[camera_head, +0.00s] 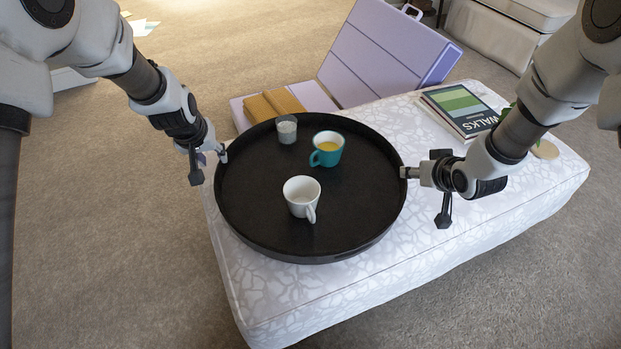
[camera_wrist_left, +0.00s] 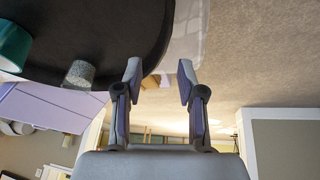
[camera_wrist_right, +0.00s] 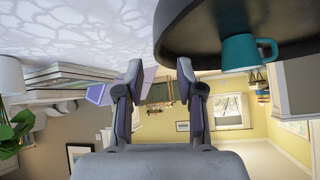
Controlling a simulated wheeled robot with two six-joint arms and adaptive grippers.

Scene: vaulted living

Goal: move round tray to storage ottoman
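The round tray (camera_head: 262,215) is black with a raised rim. It lies level on, or just above, the left part of the white patterned ottoman (camera_head: 470,225); any gap under it cannot be told. It carries a white mug (camera_head: 301,192), a teal mug (camera_head: 323,155) with yellow contents, and a small grey cup (camera_head: 286,130). My left gripper (camera_head: 208,165) is at the tray's left rim, fingers apart, one finger by the rim. My right gripper (camera_head: 424,194) is at the right rim, fingers apart, one fingertip by the rim. The tray also shows in the left wrist view (camera_wrist_left: 105,35) and right wrist view (camera_wrist_right: 185,30).
Books (camera_head: 461,110) and a round wooden item (camera_head: 545,149) lie on the ottoman's right end. A lilac panelled case (camera_head: 385,55) stands open behind, with tan blocks (camera_head: 272,104) beside the tray. Carpet (camera_head: 120,220) is clear at left.

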